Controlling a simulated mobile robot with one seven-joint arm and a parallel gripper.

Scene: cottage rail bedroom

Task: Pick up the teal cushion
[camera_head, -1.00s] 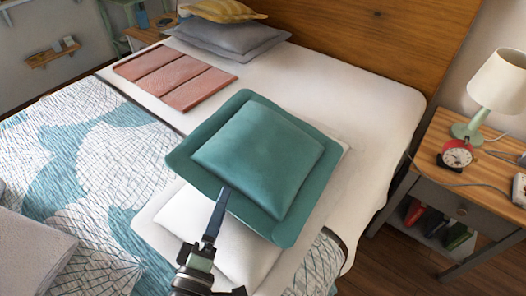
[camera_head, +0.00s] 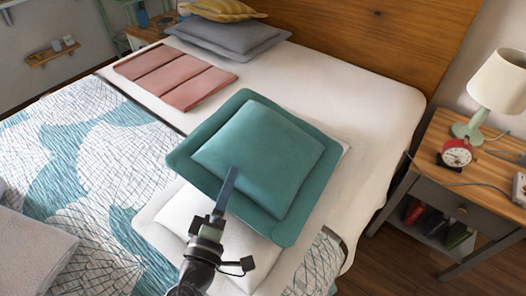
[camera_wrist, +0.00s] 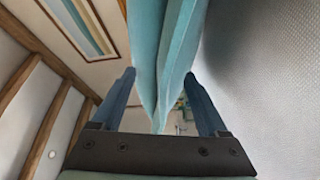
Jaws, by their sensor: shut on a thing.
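The teal cushion (camera_head: 262,150) has a wide flat border. In the head view it lies over a white pillow (camera_head: 188,215) on the bed. My gripper (camera_head: 227,190) is at the cushion's near border, with one finger showing on top of it. In the wrist view the cushion (camera_wrist: 160,60) stands between the two fingers of my gripper (camera_wrist: 164,105), which is shut on its edge. The finger under the cushion is hidden in the head view.
A folded pink throw (camera_head: 175,80) and grey pillows (camera_head: 228,45) with a yellow cushion (camera_head: 222,9) lie at the back of the bed. A nightstand (camera_head: 440,190) at right holds a lamp (camera_head: 497,80) and a red alarm clock (camera_head: 455,153). A grey blanket (camera_head: 30,250) lies front left.

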